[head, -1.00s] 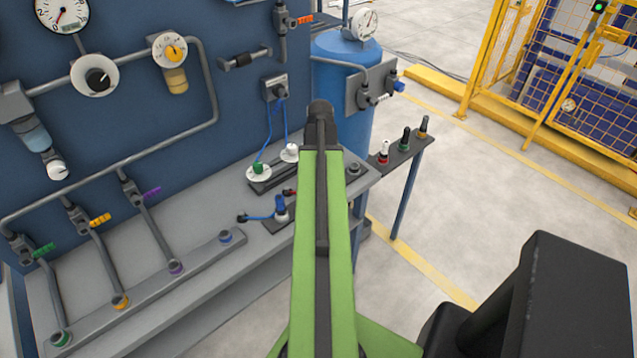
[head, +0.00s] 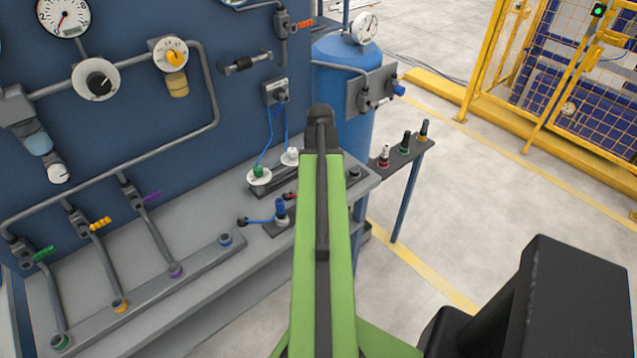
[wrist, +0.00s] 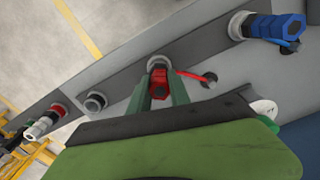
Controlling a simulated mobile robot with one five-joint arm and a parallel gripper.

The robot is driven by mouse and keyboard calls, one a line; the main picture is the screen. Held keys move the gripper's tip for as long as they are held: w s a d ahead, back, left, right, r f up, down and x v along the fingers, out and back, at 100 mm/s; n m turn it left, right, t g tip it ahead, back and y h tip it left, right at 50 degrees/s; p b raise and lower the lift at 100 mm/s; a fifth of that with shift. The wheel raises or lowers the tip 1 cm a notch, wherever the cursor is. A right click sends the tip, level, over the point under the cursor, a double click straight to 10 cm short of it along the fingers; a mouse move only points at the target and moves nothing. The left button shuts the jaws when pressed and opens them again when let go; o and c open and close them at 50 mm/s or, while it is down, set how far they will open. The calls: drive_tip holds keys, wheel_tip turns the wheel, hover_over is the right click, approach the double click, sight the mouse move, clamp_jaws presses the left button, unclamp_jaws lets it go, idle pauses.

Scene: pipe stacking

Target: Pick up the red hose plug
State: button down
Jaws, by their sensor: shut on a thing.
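The red hose plug (wrist: 159,82) is between the two green fingers of my gripper (wrist: 160,92) in the wrist view. The fingers are closed on its sides. A short red hose (wrist: 188,74) runs from it to a dark fitting (wrist: 208,80) on the right. A grey socket ring (wrist: 158,62) shows just behind the plug; I cannot tell whether the plug is still seated in it. In the head view my arm hides the gripper and most of the plug; only a bit of red (head: 290,196) shows beside the arm.
A blue hose plug (wrist: 275,27) stands on the same dark strip, to the right in the wrist view. An empty grey socket (wrist: 95,102) is to the left. A side shelf (head: 410,152) holds several upright plugs. The blue tank (head: 345,90) stands behind my arm.

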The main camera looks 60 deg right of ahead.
wheel_tip(320, 180, up, 5)
drive_tip(key=p, duration=0.4)
drive_tip(key=shift+p, duration=0.4)
drive_tip(key=s+r+p, duration=0.5)
drive_tip(key=s+r, duration=0.1)
drive_tip(key=s, duration=0.5)
drive_tip(key=shift+s+d+p, duration=0.35)
drive_tip(key=shift+d+p, duration=0.05)
drive_tip(key=shift+d, duration=0.05)
wheel_tip(320, 180, up, 8)
drive_tip(key=p, duration=0.8)
